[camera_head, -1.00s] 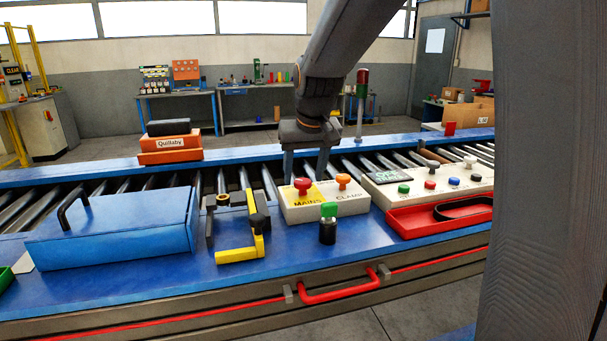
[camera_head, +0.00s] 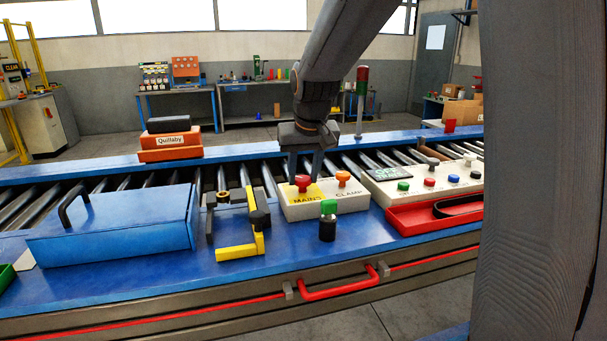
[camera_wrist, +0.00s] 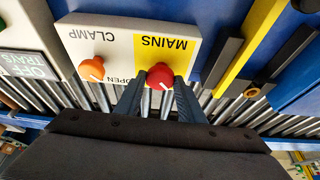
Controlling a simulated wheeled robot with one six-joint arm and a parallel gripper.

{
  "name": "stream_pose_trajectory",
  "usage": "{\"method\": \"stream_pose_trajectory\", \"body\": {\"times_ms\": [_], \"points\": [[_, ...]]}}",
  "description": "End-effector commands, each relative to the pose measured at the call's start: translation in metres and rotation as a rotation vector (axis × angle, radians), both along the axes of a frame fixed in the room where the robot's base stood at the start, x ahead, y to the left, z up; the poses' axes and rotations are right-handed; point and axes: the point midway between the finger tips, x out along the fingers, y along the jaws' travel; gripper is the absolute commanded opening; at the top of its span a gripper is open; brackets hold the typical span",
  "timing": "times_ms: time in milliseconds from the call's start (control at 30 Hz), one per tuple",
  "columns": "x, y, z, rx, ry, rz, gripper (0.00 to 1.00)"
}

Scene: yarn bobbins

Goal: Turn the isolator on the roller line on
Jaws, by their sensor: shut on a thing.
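The isolator is a red rotary knob (camera_head: 302,184) on the yellow MAINS half of a pale two-knob box (camera_head: 330,205) on the roller line. In the wrist view the red knob (camera_wrist: 159,76) has a small white mark on its edge nearest my gripper. My gripper (camera_head: 304,177) reaches down from behind the box. Its two fingers (camera_wrist: 157,90) stand on either side of the red knob, shut on it. The orange CLAMP knob (camera_wrist: 92,69) sits beside it, apart from the fingers, with OPEN printed nearby.
A green-topped black switch (camera_head: 328,222) stands in front. A button panel (camera_head: 425,190) and a red tray (camera_head: 410,222) are to the right. An orange Quillaby box (camera_head: 170,141) lies behind.

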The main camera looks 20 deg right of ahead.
Motion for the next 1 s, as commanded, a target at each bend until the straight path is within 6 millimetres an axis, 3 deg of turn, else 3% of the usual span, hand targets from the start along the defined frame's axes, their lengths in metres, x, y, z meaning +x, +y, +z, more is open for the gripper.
{"method": "stream_pose_trajectory", "body": {"times_ms": [267,1000], "points": [[0.001,0.0026,0.0003,-0.001,-0.001,-0.16,0.13],[0.005,0.0064,-0.0011,0.0,-0.003,-0.859,0.13]]}}
